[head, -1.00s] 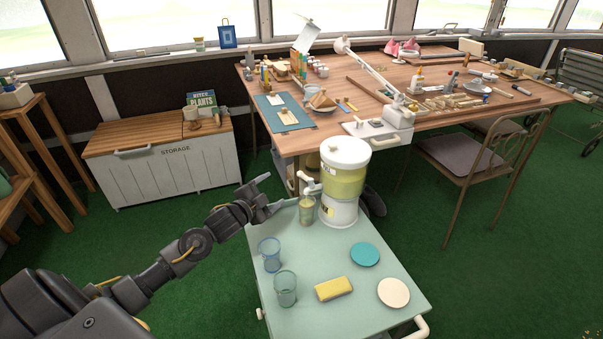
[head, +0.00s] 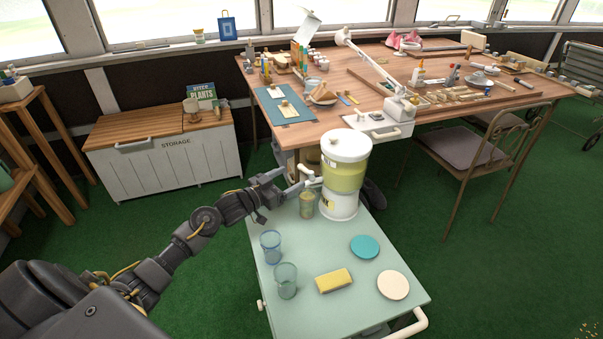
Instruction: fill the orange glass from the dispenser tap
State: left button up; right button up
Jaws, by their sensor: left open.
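The drink dispenser (head: 343,175) stands at the back of the pale green cart, with a white lid and yellow-green liquid inside. Its white tap (head: 310,179) sticks out to the left. The orange glass (head: 306,206) looks amber-tinted and stands upright on the cart below the tap. I cannot tell clearly how much liquid is in it. My left gripper (head: 291,181) is open and empty, its fingertips just left of the tap and above the glass. I cannot tell whether a fingertip touches the tap. My right gripper is not in view.
A blue glass (head: 271,246) and a green glass (head: 286,280) stand at the cart's left side. A yellow sponge (head: 334,281), a teal disc (head: 365,247) and a cream disc (head: 393,285) lie on the cart top (head: 325,242). A cluttered wooden worktable (head: 335,118) stands behind.

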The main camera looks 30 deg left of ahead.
aim_at(302, 170)
pick_arm(q)
jog(key=x, duration=0.5)
jog(key=shift+w+d, duration=0.1)
jog(key=shift+w, duration=0.25)
jog(key=c, duration=0.9)
jog(key=shift+b, duration=0.3)
jog(key=m+g+h+b, duration=0.1)
jog(key=m+h+b, duration=0.1)
jog(key=h+b, duration=0.1)
jog(key=w+m+g+h+b, duration=0.1)
jog(key=m+g+h+b, duration=0.1)
jog(key=b, duration=0.1)
jog(key=shift+w+d+f+g+h, duration=0.1)
jog(key=shift+w+d+g+h, duration=0.1)
jog(key=shift+g+h, duration=0.15)
jog(key=shift+m+h, duration=0.25)
jog(key=shift+m, duration=0.05)
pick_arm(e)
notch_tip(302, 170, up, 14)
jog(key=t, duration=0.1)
